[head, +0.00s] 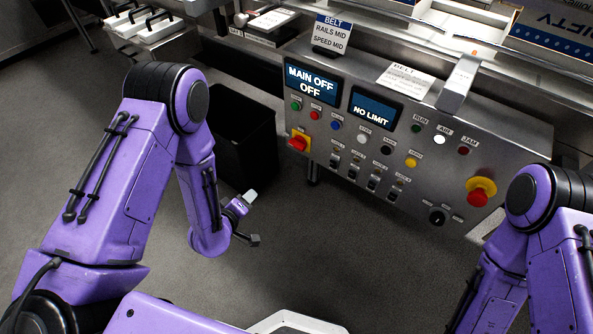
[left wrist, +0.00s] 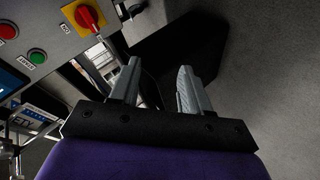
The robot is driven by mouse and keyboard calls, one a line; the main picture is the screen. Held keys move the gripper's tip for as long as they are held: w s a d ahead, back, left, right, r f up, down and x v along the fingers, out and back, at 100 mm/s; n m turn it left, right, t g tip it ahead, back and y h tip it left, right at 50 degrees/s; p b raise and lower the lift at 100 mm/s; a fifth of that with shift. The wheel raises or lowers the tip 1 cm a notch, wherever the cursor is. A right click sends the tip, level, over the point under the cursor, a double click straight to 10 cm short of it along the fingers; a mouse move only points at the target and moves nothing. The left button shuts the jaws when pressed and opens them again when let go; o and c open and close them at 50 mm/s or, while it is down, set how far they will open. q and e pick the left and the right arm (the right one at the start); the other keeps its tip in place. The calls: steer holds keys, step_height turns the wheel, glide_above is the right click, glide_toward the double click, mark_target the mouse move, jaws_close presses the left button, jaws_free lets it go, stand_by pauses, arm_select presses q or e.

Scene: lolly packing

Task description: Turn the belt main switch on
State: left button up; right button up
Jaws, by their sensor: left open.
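The belt main switch (head: 298,142) is a red rotary handle on a yellow plate at the left edge of the steel control panel (head: 330,113). The panel's left screen (head: 311,82) reads "MAIN OFF" and "OFF". My left gripper (head: 251,218) is open and empty, below and left of the switch, apart from it. In the left wrist view, the switch (left wrist: 87,18) is at the upper left, with its red handle slanted, and my open fingers (left wrist: 158,68) are to its lower right. My right arm shows at the right edge of the head view, but its gripper is out of view.
A red mushroom button (head: 479,194) on a yellow base is at the panel's right. Several coloured buttons and small black switches lie between. A right screen (head: 375,108) reads "NO LIMIT". A black bin (head: 243,140) stands left of the panel. The floor in front is clear.

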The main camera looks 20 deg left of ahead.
arm_select(q)
steer(key=w+d+f+n+t+h+b, duration=0.2)
steer(key=w+f+t+h+b, duration=0.15)
steer(key=w+b, duration=0.5)
steer(key=t+h+b, duration=0.2)
steer(key=h+b, duration=0.1)
steer(key=b, duration=0.3)
glide_toward(295, 147)
steer(key=shift+n+y, duration=0.25)
steer(key=shift+n, duration=0.05)
steer(key=x, duration=0.8)
steer(key=shift+w+d+r, duration=0.15)
steer(key=shift+w+d, duration=0.1)
arm_select(e)
step_height(295, 147, down, 19)
steer(key=shift+s+r, duration=0.15)
steer(key=shift+s, duration=0.15)
arm_select(q)
steer(key=shift+c, duration=0.3)
jaws_close()
